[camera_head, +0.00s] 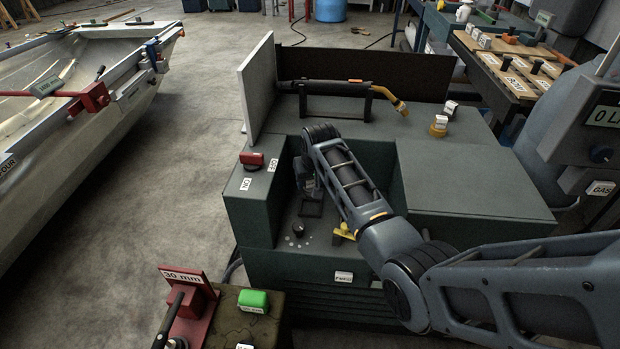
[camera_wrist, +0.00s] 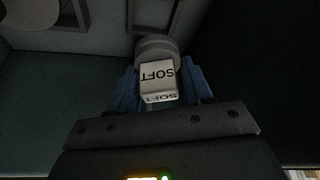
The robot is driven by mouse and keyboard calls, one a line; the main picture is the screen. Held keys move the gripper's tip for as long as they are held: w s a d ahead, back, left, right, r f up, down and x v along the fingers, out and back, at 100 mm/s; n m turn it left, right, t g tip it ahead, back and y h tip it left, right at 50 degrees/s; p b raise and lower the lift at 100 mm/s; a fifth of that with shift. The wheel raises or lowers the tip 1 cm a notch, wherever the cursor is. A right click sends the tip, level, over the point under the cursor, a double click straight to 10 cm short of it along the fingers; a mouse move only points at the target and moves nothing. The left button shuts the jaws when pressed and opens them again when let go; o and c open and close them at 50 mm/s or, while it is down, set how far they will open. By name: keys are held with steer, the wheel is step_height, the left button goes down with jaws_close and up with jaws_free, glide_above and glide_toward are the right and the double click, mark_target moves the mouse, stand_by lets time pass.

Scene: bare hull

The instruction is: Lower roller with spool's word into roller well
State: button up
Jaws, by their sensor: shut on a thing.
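My gripper (camera_wrist: 158,92) is shut on a grey round piece with a white tag reading "SOFT" (camera_wrist: 157,74), which I take to be a roller. In the head view my gripper (camera_head: 306,176) is down inside the open bay of the dark green machine (camera_head: 470,185), largely hidden by my forearm. A dark square frame (camera_head: 311,206) lies on the bay floor below it; I cannot tell whether this is the roller well. The held piece's contact with anything below is hidden. No spool or word on it can be made out.
A yellow lever (camera_head: 343,231) and dark knob (camera_head: 298,229) stand in the bay's front. A red switch (camera_head: 252,160) is on the left wall. Two small tagged pieces (camera_head: 439,124) (camera_head: 450,108) and a torch (camera_head: 340,88) sit on the machine's top. A boat hull (camera_head: 60,130) is left.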

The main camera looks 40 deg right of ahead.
steer(key=shift+f+b, duration=2.05)
steer(key=shift+f, duration=1.35)
steer(key=shift+f, duration=0.15)
steer(key=o, duration=1.1)
steer(key=shift+o, duration=0.3)
steer(key=shift+a, duration=0.15)
steer(key=shift+w, duration=0.1)
steer(key=shift+o, duration=0.2)
steer(key=shift+f, duration=0.1)
steer(key=o, duration=0.3)
steer(key=shift+o, duration=0.2)
